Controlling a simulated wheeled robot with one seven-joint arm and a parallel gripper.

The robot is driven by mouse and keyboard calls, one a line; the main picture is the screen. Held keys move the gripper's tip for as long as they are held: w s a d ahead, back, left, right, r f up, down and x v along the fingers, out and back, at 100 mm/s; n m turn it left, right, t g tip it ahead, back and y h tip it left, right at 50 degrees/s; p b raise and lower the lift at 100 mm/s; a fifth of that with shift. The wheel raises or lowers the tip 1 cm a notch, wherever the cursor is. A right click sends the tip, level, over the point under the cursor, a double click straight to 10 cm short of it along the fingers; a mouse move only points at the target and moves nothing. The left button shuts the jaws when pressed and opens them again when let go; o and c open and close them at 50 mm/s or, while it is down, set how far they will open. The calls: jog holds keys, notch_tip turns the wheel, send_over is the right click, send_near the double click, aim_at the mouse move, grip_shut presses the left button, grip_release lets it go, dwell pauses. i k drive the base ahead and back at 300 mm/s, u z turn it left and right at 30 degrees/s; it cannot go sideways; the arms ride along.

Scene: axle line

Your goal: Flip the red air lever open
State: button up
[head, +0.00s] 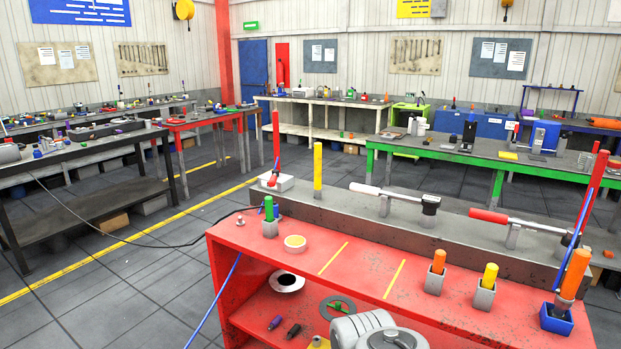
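An upright red lever (276,138) stands at the back left end of the red bench, above a white block (285,183) with a small red part at its foot. A thin blue line runs beside it. Another long red bar (593,190) leans at the right end, also with a blue line. I cannot tell for certain which is the air lever; the left one looks most like a lever. My gripper is not in view; only grey rounded parts of my arm (362,328) show at the bottom edge.
The red bench (330,256) holds orange, yellow and green pegs in grey blocks, a blue cup (556,318) and a yellow-topped ring (295,242). Behind, a grey beam (440,243) carries a white-handled tool (395,195) and a red-handled tool (488,215). Open floor lies left.

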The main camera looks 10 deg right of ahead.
aim_at(273, 181)
jog(key=u, duration=0.6)
jog(key=i, duration=1.9)
jog(key=u, duration=0.6)
jog(key=i, duration=1.4)
jog(key=z, duration=0.15)
